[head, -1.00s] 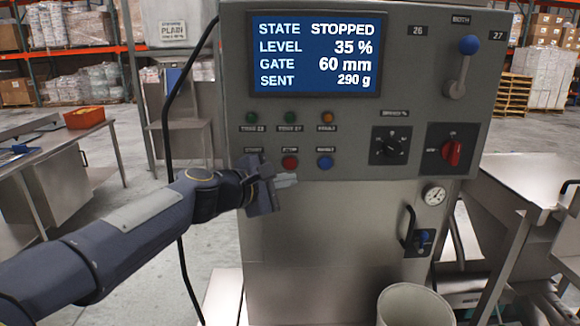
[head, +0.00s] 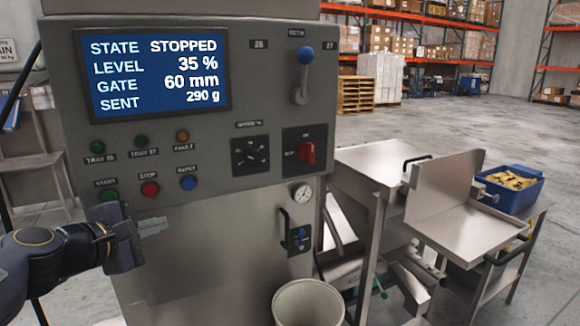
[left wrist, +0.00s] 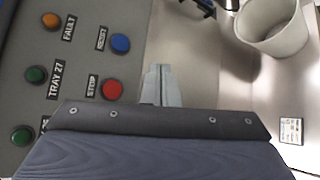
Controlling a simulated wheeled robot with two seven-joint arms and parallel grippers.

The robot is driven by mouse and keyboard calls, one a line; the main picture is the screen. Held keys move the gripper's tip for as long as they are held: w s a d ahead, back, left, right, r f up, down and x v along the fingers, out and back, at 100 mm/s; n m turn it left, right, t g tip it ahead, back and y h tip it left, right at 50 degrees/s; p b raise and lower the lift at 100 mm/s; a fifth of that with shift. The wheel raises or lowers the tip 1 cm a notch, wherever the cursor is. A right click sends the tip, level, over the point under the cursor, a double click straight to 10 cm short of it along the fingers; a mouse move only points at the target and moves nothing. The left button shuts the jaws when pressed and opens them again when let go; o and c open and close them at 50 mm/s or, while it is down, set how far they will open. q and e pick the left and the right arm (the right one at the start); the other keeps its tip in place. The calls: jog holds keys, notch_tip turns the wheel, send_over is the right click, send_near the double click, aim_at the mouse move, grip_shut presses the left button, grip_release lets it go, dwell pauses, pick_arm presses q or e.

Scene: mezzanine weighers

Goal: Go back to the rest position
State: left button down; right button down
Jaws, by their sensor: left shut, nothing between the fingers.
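My left gripper (head: 152,227) is shut and empty in front of the grey control cabinet (head: 222,125), just below the red stop button (head: 150,189). In the left wrist view its closed fingertips (left wrist: 161,75) point past the red stop button (left wrist: 112,90) and the blue button (left wrist: 120,43), apart from both. The screen (head: 155,73) reads STOPPED, level 35 %, gate 60 mm, sent 290 g. My right gripper is not in view.
A pale bucket (head: 307,304) stands below the cabinet and shows in the left wrist view (left wrist: 272,27). To the right are a steel weighing tray (head: 466,225) and a blue crate (head: 508,187) with yellowish contents. Open concrete floor (head: 440,125) lies behind.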

pick_arm(q)
jog(key=s+d+f+m+g, duration=0.4)
jog(key=s+f+m, duration=0.4)
jog(key=s+f, duration=0.2)
jog(key=s+d+f+m+g, duration=0.4)
jog(key=s+f+m, duration=0.5)
jog(key=s, duration=0.5)
jog(key=shift+s+d+f+m, duration=0.25)
jog(key=shift+d+f, duration=0.2)
jog(key=shift+f, duration=0.4)
